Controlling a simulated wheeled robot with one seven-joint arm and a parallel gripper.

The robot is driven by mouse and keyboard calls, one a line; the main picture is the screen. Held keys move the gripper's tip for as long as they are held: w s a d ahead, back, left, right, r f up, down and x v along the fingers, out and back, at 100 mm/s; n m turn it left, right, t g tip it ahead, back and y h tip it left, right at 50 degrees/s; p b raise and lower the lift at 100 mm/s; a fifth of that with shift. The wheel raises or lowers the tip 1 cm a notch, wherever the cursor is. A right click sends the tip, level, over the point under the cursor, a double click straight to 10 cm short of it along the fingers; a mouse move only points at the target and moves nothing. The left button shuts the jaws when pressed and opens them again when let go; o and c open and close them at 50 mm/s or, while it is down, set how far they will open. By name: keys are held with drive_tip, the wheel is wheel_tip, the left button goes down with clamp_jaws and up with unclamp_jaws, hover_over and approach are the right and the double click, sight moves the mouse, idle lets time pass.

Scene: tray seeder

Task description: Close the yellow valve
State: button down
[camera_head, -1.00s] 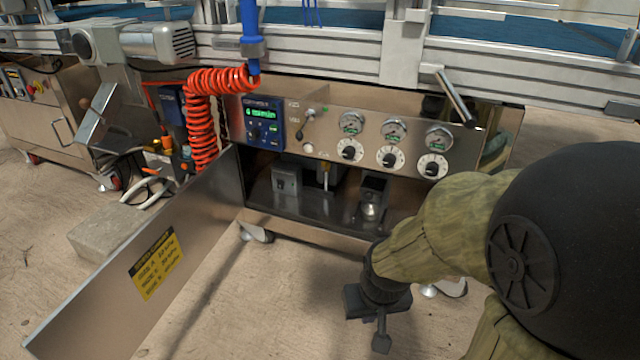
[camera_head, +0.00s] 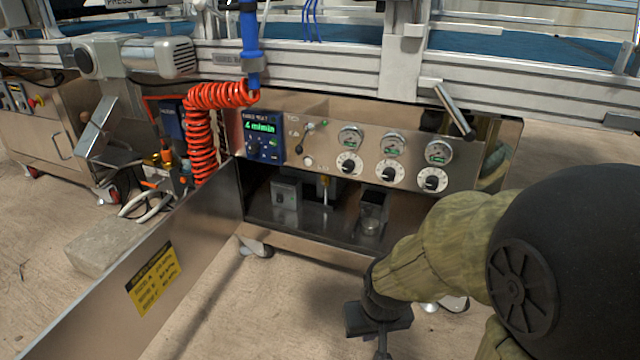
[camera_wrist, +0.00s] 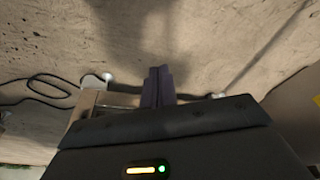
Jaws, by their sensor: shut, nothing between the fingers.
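The handle does not show in the wrist view.
The cabinet door (camera_head: 150,285) with a yellow label is swung open at left. Dials and gauges (camera_head: 393,144) line the panel above. A red coiled hose (camera_head: 203,125) hangs at left.

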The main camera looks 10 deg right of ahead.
idle(0.3)
drive_tip(key=c, duration=1.7)
unclamp_jaws()
drive_tip(key=shift+r, duration=0.15)
drive_tip(key=o, duration=0.3)
drive_tip(key=w+p+v, duration=0.3)
drive_tip(key=p+v, duration=1.2)
drive_tip(key=p, duration=0.1)
drive_tip(key=w+r+p+v, duration=0.1)
drive_tip(key=w+p+v, duration=0.3)
drive_tip(key=p+v, duration=1.2)
drive_tip(key=shift+r, duration=0.45)
drive_tip(key=shift+f, duration=0.1)
drive_tip(key=shift+s+f, duration=0.1)
